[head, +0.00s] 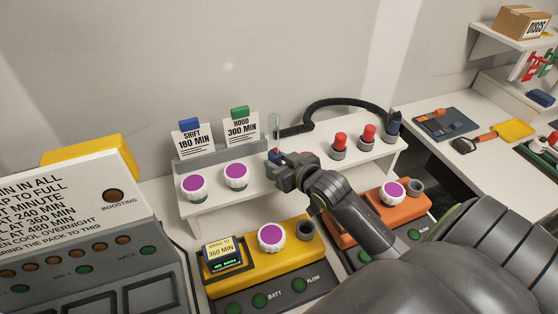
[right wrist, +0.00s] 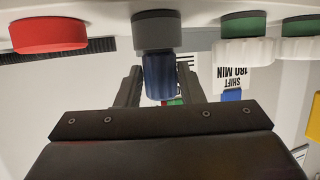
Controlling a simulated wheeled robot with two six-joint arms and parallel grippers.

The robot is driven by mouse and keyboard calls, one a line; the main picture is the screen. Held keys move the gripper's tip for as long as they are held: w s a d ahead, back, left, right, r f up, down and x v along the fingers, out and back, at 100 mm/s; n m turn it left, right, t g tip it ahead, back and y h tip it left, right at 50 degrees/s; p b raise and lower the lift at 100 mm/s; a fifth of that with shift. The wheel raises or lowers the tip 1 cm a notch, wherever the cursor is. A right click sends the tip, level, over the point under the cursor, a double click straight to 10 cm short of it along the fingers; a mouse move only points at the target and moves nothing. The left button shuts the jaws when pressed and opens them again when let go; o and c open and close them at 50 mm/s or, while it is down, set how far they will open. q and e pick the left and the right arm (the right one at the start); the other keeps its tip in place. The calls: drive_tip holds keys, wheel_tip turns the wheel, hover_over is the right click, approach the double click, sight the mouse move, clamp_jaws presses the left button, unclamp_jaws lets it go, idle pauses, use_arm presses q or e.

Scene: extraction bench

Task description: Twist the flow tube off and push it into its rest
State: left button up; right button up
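The flow tube (head: 274,127) stands upright on the white shelf in the head view, a clear tube above a blue collar. In the right wrist view its blue ridged collar (right wrist: 161,76) sits against a grey socket (right wrist: 156,30). In the head view the gripper hides the socket. My left gripper is not in view.
Red knobs (head: 340,145) and a blue-topped fitting (head: 394,125) with a black hose (head: 345,103) stand right of the tube. White dials (head: 236,178) and cards (head: 241,127) stand left. A sloped panel (head: 75,225) fills the left.

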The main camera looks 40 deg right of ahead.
drive_tip(key=o, duration=0.4)
drive_tip(key=p+v, duration=0.1)
drive_tip(key=v, duration=1.6)
drive_tip(key=shift+s, duration=0.2)
